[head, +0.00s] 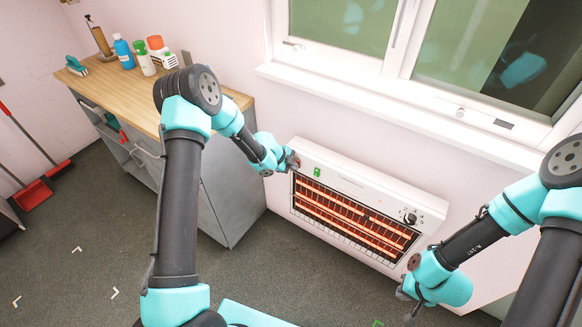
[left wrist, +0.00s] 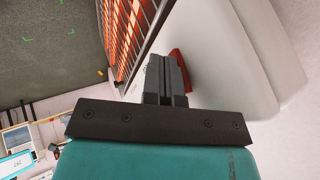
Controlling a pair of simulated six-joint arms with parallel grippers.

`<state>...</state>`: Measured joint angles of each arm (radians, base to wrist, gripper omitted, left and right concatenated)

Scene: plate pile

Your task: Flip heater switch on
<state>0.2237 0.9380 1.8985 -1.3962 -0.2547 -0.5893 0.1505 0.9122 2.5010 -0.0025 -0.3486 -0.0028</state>
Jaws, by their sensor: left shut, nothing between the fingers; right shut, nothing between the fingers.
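The white heater (head: 368,182) is on the wall below the window, and its bars glow orange. A small green mark (head: 317,172) shows at its upper left and a dark knob (head: 410,217) at its right. My left gripper (head: 291,162) is at the heater's upper left end. In the left wrist view its shut fingers (left wrist: 165,68) are right beside a red switch (left wrist: 181,68) on the heater's white face. I cannot tell whether they touch it; the fingers hide part of it. My right gripper (head: 408,302) is shut and empty below the heater's lower right corner.
A grey cabinet (head: 228,195) with a wooden top (head: 120,85) stands left of the heater and carries bottles (head: 145,58) and a brush (head: 76,66). A red dustpan (head: 32,194) is at the far left. The window sill (head: 400,115) runs above the heater. Floor between is mostly clear.

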